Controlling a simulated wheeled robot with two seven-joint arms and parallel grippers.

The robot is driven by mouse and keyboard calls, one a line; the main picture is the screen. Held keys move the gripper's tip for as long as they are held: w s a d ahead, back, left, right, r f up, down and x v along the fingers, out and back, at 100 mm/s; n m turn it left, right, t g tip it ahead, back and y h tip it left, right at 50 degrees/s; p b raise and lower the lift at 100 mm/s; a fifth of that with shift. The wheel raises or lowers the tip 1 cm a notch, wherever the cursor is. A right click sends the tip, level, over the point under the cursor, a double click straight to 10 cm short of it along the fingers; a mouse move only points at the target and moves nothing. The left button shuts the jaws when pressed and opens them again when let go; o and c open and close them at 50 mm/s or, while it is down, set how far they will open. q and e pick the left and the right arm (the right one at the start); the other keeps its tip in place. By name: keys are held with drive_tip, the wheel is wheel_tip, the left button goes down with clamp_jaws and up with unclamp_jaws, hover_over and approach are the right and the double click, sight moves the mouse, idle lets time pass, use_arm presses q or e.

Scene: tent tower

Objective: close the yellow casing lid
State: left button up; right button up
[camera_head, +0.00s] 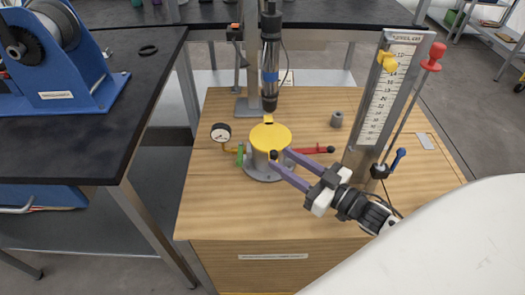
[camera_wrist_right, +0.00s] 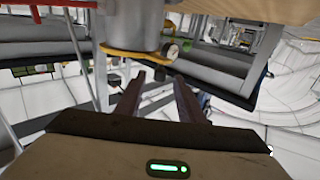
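The yellow lid (camera_head: 270,136) lies about flat over the top of the grey round casing (camera_head: 262,170) in the head view. A small dark knob (camera_head: 273,155) shows at its front edge. My right gripper (camera_head: 303,157) comes in from the right front. Its two purple fingers are spread with nothing seen between them; one tip is by the knob, the other right of the casing. I cannot tell if they touch. In the right wrist view the picture is turned over: the yellow rim (camera_wrist_right: 137,54) shows just beyond the open fingertips (camera_wrist_right: 159,78). My left gripper is not in view.
A pressure gauge (camera_head: 221,132), green handle (camera_head: 240,155) and red lever (camera_head: 313,150) surround the casing. A dark vertical tool (camera_head: 270,60) hangs behind it. A scale board (camera_head: 392,90) stands at right. The wooden table top (camera_head: 215,205) is clear at front left.

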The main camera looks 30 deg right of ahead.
sight(271, 153)
drive_tip(key=x, duration=0.8)
clamp_jaws()
